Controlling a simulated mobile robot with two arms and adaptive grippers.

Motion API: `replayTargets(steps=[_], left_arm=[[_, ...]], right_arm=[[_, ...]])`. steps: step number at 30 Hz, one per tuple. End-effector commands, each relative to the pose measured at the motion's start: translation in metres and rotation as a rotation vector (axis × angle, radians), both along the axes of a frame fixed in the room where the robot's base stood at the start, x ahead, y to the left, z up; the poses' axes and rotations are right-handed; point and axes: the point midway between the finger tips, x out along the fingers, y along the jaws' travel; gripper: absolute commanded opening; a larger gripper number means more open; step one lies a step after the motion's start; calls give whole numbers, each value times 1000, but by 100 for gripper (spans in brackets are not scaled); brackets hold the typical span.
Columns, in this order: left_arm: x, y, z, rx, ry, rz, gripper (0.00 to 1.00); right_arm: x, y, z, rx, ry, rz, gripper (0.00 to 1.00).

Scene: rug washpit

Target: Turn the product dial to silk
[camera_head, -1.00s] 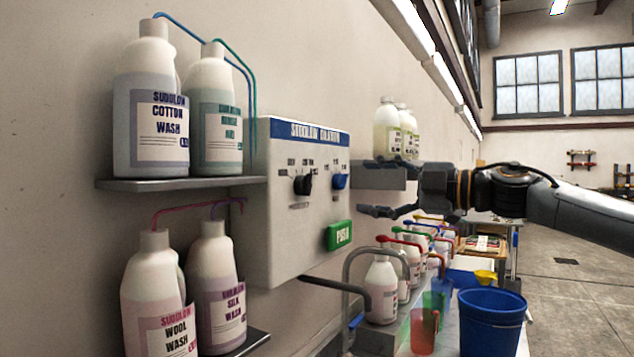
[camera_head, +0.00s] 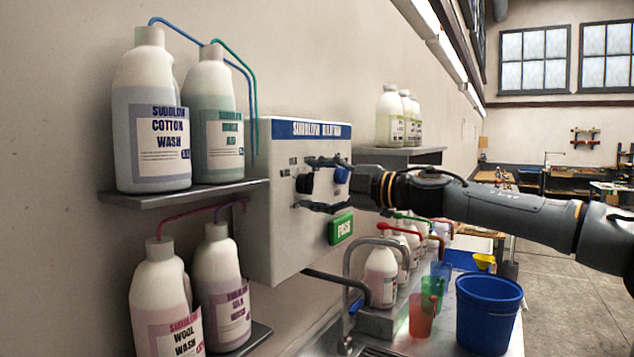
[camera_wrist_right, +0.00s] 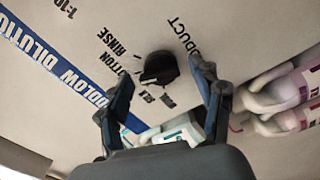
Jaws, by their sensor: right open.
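The product dial is a black knob (camera_head: 304,184) on the front of the white dispenser box (camera_head: 280,235). In the right wrist view the dial (camera_wrist_right: 158,68) shows close up beside the printed word PRODUCT, with the labels COTTON and RINSE at its left; the smaller labels below it are hard to read. My right gripper (camera_head: 318,183) is open in front of the panel. In the wrist view its fingers (camera_wrist_right: 163,76) stand on either side of the dial, with gaps; I cannot tell how deep the tips reach. Which label the dial points at is unclear. My left gripper is out of view.
A blue knob (camera_head: 342,174) sits right beside my right gripper, above a green PUSH button (camera_head: 341,228). Shelves with wash bottles (camera_head: 150,120) stand left of the box. A tap (camera_head: 352,265), jugs and a blue bucket (camera_head: 488,312) stand at lower right.

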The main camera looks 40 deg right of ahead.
Motion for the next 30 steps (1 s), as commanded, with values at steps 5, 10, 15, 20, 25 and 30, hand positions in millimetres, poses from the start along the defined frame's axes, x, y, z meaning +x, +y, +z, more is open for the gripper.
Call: replayTargets(steps=[5, 10, 15, 20, 25, 30], left_arm=[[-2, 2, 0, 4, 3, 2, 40], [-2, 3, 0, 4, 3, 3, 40], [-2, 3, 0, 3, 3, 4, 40], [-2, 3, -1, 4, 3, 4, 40], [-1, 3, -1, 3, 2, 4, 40], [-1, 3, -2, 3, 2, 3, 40]], right_arm=[[0, 0, 0, 0, 0, 0, 60], [0, 0, 0, 0, 0, 0, 25], [0, 0, 0, -1, 0, 0, 11], [0, 0, 0, -20, -6, 0, 11], [0, 0, 0, -87, -25, 0, 11], [0, 0, -1, -202, -59, 0, 11]])
